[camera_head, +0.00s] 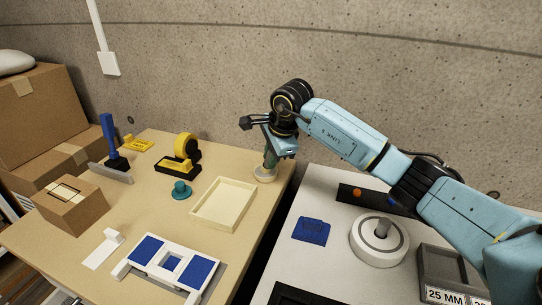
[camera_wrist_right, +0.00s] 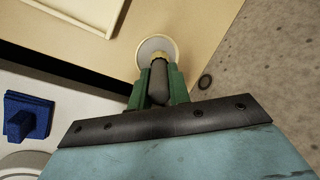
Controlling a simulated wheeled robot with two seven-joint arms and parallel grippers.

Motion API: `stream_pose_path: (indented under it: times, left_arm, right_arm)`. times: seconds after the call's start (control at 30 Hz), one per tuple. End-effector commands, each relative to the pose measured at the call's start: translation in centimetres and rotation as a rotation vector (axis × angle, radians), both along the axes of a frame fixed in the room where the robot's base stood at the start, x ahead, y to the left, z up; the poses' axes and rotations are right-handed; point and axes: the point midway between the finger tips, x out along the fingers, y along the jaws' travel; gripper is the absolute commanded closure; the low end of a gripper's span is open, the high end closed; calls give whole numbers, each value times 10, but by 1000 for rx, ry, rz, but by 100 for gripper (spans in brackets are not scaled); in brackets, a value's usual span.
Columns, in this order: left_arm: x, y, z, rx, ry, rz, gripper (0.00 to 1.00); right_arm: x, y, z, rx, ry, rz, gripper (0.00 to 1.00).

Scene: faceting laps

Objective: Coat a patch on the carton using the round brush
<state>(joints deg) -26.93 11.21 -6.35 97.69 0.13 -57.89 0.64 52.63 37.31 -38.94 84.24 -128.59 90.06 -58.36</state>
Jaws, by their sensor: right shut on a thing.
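My right gripper (camera_head: 270,156) reaches down at the far right corner of the wooden table. In the right wrist view its green fingers (camera_wrist_right: 158,85) are shut on the dark grey handle of the round brush (camera_wrist_right: 159,84). A brass-coloured collar shows at the brush's far end, over a round pale dish (camera_head: 265,176). The dish also shows in the wrist view (camera_wrist_right: 148,45); the brush tip is hidden, so I cannot tell if it touches. The brown carton (camera_head: 82,216) sits at the table's left, with a pale outlined patch on top. My left gripper is not in view.
A cream tray (camera_head: 207,224), teal knob (camera_head: 181,190), tape dispenser (camera_head: 180,165) and blue-handled tool (camera_head: 108,130) stand between dish and carton. A white-and-blue frame (camera_head: 143,252) lies in front. The right bench holds a round lap (camera_head: 365,246) and blue block (camera_head: 311,231). Larger boxes (camera_head: 38,115) stand behind the carton.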

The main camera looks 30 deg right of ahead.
Motion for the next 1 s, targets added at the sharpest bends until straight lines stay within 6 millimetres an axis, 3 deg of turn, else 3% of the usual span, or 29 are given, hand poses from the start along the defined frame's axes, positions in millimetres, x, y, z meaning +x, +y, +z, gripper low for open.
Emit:
stream_pose_path:
  times: [0.37, 1.0]
  left_arm:
    - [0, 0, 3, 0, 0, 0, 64]
    - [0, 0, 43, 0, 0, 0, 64]
  right_arm:
    - [-1, 0, 2, -2, 4, 0, 100]
    - [0, 0, 55, -1, 1, 0, 100]
